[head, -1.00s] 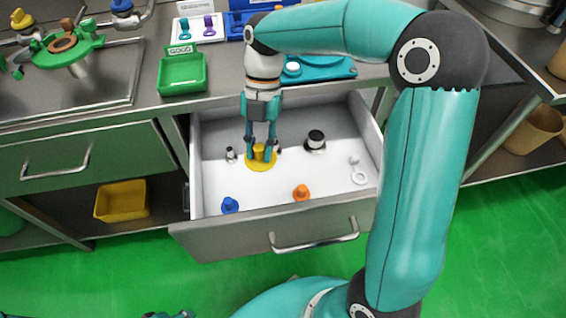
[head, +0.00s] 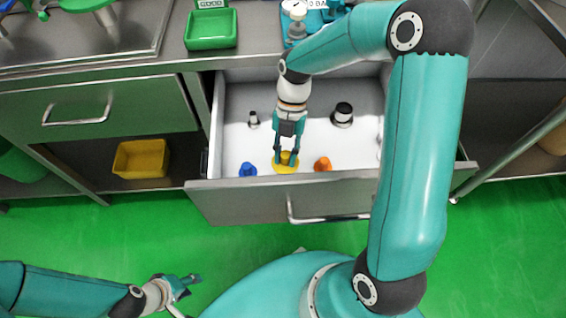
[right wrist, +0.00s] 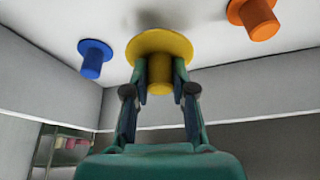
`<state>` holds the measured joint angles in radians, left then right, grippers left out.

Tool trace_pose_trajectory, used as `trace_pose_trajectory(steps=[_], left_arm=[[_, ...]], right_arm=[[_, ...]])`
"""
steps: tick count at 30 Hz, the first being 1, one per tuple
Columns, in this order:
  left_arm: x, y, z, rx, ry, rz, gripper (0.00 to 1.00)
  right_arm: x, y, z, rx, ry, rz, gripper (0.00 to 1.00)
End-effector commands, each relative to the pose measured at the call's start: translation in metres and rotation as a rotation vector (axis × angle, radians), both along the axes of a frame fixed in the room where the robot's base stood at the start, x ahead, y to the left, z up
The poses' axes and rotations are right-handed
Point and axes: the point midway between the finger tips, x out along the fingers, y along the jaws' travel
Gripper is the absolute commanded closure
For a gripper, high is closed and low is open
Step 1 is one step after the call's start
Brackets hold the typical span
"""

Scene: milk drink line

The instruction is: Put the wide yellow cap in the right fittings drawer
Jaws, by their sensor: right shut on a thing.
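The wide yellow cap (head: 285,167) is inside the open right fittings drawer (head: 250,200), near its front, between a blue piece and an orange piece. My right gripper (head: 286,157) points down into the drawer and is shut on the cap's raised stem. The right wrist view shows both fingers (right wrist: 160,85) on the stem, with the cap's wide round flange (right wrist: 160,42) against the white drawer floor. I cannot tell whether the flange touches the floor. My left gripper (head: 182,290) is low at the left, away from the drawer, empty, with its fingers apart.
The drawer also holds a blue piece (head: 248,169), an orange piece (head: 322,164), a black-topped piece (head: 343,113) and a small black-and-white piece (head: 253,119). The left drawer (head: 90,112) is shut. A green tray (head: 211,30) stands on the counter above.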

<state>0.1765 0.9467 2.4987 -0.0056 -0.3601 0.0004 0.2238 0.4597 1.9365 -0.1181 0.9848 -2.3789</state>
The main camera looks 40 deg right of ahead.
Motion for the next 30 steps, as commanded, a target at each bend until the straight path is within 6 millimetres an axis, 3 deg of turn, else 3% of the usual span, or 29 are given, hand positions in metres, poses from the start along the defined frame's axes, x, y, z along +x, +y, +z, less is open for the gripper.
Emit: trace_pose_trajectory(steps=[8,18,19,23,30], left_arm=[[0.000,0.000,-0.007,0.000,0.000,0.000,0.60],[0.000,0.000,-0.008,0.000,0.000,0.000,0.60],[0.000,0.000,-0.008,0.000,0.000,0.000,0.60],[0.000,0.000,-0.008,0.000,0.000,0.000,0.60],[0.000,0.000,-0.008,0.000,0.000,0.000,0.60]], right_arm=[[0.000,0.000,-0.037,0.001,0.002,-0.001,1.00],[0.000,0.000,-0.041,0.001,0.001,-0.001,1.00],[0.000,0.000,-0.041,0.001,0.001,-0.001,0.74],[0.000,0.000,-0.040,0.001,0.001,-0.001,0.52],[0.000,0.000,-0.040,0.001,0.001,-0.001,0.50]])
